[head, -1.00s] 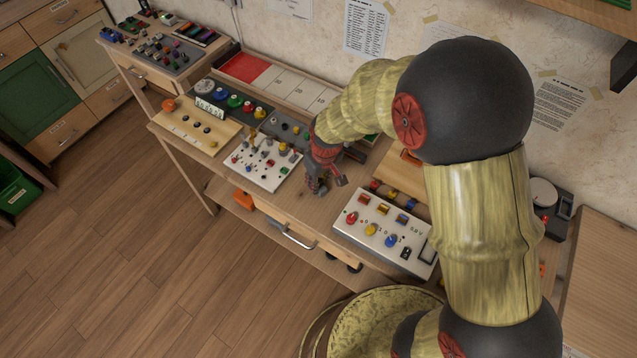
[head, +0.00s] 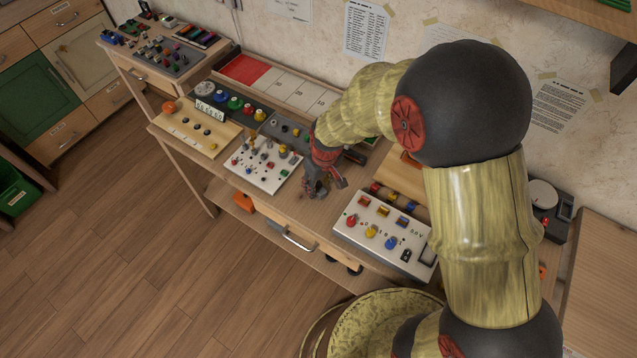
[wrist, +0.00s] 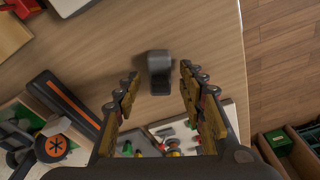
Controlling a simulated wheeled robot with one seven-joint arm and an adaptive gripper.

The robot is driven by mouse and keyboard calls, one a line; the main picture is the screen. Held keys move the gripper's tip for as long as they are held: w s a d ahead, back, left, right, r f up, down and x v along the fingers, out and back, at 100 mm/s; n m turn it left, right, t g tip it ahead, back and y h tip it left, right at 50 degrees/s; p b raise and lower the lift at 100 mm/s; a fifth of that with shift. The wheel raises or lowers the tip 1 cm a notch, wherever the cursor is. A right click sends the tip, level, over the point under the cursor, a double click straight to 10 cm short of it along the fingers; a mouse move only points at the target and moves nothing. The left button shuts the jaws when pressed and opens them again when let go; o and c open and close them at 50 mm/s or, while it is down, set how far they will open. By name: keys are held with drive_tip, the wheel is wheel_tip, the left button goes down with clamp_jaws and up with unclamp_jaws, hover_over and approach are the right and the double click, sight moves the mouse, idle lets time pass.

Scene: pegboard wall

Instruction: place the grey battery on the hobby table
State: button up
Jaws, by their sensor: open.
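In the wrist view, a dark grey block that looks like the grey battery (wrist: 159,70) stands on the bare wood of the hobby table (wrist: 205,35). My gripper (wrist: 158,82) is open, with one finger on each side of the block's near end and a gap on both sides. In the head view my gripper (head: 326,188) points down low over the hobby table (head: 290,212), between two white panels. I cannot clearly make out the battery there; my fingers cover that spot.
A white panel with pegs and knobs (head: 262,165) lies left of my gripper. Another white panel with coloured knobs (head: 385,232) lies to its right. A black and orange tool (wrist: 62,98) is on the left in the wrist view. Bare wood lies around the block.

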wheel_tip(320, 180, up, 12)
drive_tip(key=s+p, duration=0.1)
drive_tip(key=p, duration=0.3)
drive_tip(key=shift+s+d+r, duration=0.15)
drive_tip(key=shift+s+d, duration=0.15)
drive_tip(key=shift+d, duration=0.15)
wheel_tip(320, 180, up, 6)
hover_over(322, 191)
drive_tip(key=s+d, duration=0.1)
drive_tip(key=d, duration=0.2)
drive_tip(key=s+d+r+m+t, duration=0.1)
drive_tip(key=s+d+r+m, duration=0.15)
drive_tip(key=s+r, duration=0.3)
drive_tip(key=s+d+r+m+t, duration=0.1)
drive_tip(key=s+d+r+t, duration=0.1)
drive_tip(key=s+d+r, duration=0.35)
drive_tip(key=s+d+r+m+t, duration=0.1)
drive_tip(key=s+d+r+m, duration=0.1)
drive_tip(key=s+r, duration=0.3)
drive_tip(key=shift+s+d+h, duration=0.2)
drive_tip(key=shift+s+h, duration=0.2)
drive_tip(key=shift+s, duration=0.5)
